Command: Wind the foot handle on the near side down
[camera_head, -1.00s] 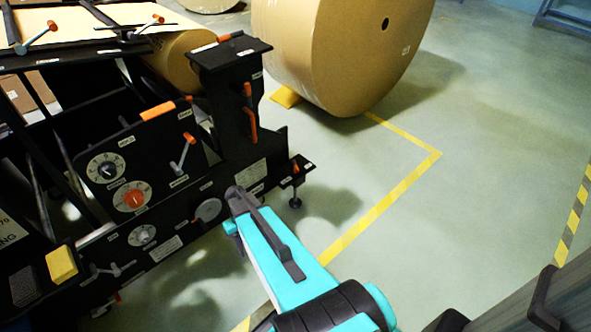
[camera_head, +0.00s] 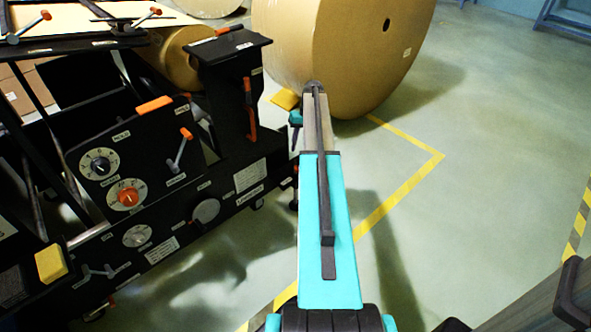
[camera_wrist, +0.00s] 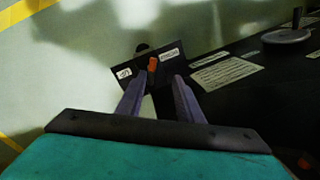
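The foot handle is a small orange grip (camera_wrist: 152,64) on a black bracket (camera_wrist: 126,76) with white labels, in the wrist view. The bracket sticks out from the machine's black frame, with a dark round part just beyond it. My gripper (camera_wrist: 160,78) is open, with its two grey-purple fingers apart and pointing at the bracket. The orange grip shows between and just past the fingertips. I cannot tell whether a finger touches the bracket. In the head view my arm hides the foot handle and the gripper's fingers.
The black machine frame (camera_head: 215,213) carries dials, a lever with an orange tip (camera_head: 180,150) and a tall orange handle (camera_head: 250,108). A large kraft roll (camera_head: 345,55) stands behind my arm. The floor (camera_head: 480,190) to the right is open, marked with yellow tape (camera_head: 403,193).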

